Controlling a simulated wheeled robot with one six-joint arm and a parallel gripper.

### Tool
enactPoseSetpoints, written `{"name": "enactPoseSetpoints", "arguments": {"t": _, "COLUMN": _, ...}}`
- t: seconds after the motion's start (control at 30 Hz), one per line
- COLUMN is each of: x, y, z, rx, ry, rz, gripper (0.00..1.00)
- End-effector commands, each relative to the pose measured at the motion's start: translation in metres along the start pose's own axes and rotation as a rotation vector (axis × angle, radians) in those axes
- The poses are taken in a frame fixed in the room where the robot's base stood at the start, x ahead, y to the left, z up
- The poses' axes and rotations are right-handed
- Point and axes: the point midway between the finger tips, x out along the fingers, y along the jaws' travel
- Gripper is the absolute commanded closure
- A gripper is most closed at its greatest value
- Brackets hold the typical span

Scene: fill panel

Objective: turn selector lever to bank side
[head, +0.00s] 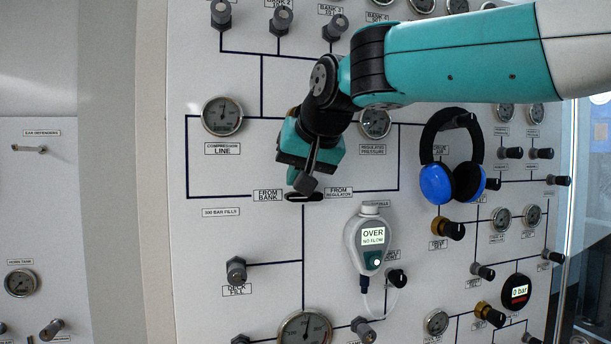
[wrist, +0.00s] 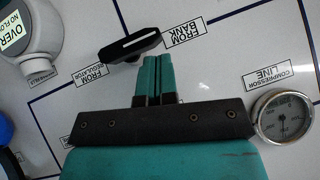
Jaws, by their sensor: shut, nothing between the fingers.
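The selector lever (head: 314,196) is a short dark handle on the panel between the FROM BANK label (head: 268,195) and the FROM REGULATOR label (head: 339,191). In the wrist view the lever (wrist: 130,46) is black with a white line along it, and it lies roughly along the line between the two labels. I cannot tell for certain which side it is set to. My gripper (head: 305,184) is shut and empty, just above the lever in the head view. In the wrist view its teal fingers (wrist: 156,62) are together beside the lever; contact is unclear.
A handheld meter (head: 371,240) reading OVER, NO FLOW hangs below right of the lever. Blue headphones (head: 451,180) hang further right. The compressor line gauge (head: 222,116) is upper left, and a knob (head: 236,270) is lower left. The panel directly below the lever is clear.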

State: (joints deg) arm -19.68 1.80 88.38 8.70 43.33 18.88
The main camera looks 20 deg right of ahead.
Motion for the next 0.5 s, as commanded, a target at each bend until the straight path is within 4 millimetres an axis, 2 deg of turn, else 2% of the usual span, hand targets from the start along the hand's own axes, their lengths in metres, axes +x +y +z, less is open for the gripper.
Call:
{"name": "enactPoseSetpoints", "arguments": {"t": 0.27, "x": -0.01, "y": -0.001, "z": -0.003, "rx": 0.0, "ry": 0.003, "rz": -0.001, "gripper": 1.0}}
{"name": "enactPoseSetpoints", "arguments": {"t": 0.37, "x": -0.024, "y": -0.001, "z": -0.003, "rx": 0.001, "ry": 0.006, "rz": -0.002, "gripper": 1.0}}
{"name": "enactPoseSetpoints", "arguments": {"t": 0.5, "x": -0.056, "y": -0.001, "z": -0.002, "rx": 0.001, "ry": 0.007, "rz": -0.004, "gripper": 1.0}}
